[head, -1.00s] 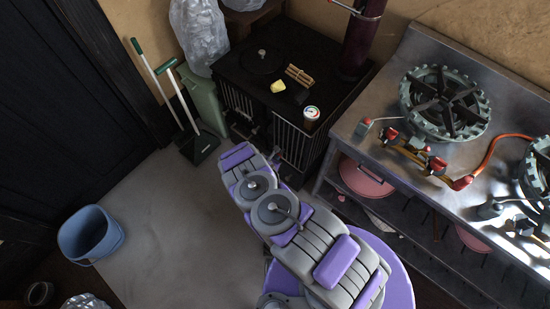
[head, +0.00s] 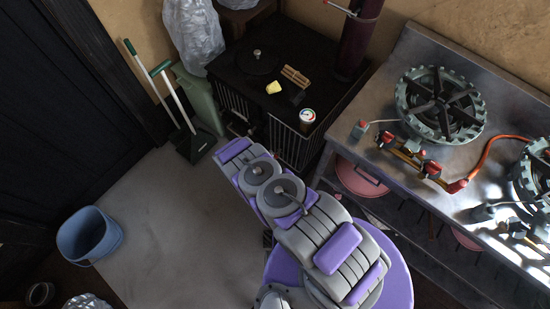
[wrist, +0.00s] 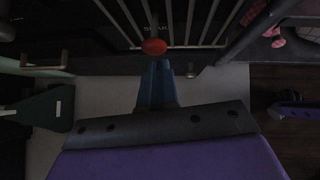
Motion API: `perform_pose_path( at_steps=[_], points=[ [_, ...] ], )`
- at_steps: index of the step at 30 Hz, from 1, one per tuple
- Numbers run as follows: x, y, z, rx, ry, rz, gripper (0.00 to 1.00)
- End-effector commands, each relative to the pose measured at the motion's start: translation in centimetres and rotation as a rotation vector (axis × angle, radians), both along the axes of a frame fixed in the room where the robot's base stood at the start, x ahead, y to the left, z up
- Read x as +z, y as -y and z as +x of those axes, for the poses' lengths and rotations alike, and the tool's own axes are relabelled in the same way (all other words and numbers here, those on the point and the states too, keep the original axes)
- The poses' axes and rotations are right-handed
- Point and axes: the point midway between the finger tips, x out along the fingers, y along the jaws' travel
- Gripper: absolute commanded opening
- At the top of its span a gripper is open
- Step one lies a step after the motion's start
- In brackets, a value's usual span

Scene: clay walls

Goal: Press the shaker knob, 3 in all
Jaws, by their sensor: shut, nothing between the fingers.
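The black stove (head: 232,62) stands at the back, with a barred front. In the wrist view a red knob (wrist: 154,47) shows in front of the stove's pale vertical bars, beside partly readable lettering that seems to begin "SHA". My gripper (wrist: 155,64) is shut and empty, its blue fingers pointing at the red knob. The fingertips are just below the knob in the picture; whether they touch it I cannot tell. In the head view my arm reaches toward the stove front, and the gripper and knob cannot be made out.
A metal counter with burners (head: 440,104) stands at right. A green dustpan (head: 195,144) and blue bucket (head: 88,236) flank clear floor.

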Motion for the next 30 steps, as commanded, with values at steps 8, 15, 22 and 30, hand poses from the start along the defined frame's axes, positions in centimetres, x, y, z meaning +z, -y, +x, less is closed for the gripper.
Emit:
perform_pose_path(
  at_steps=[8, 15, 22, 30],
  points=[
    [4.3, -2.2, -3.7, 0.001, -0.002, -0.006, 0.0],
    [6.6, -3.5, -5.6, 0.0, 0.0, -0.003, 0.0],
    [7.2, -3.5, -6.3, 0.0, 0.0, -0.002, 0.0],
    [7.1, -3.6, -6.3, -0.001, 0.0, -0.003, 0.0]
  ],
)
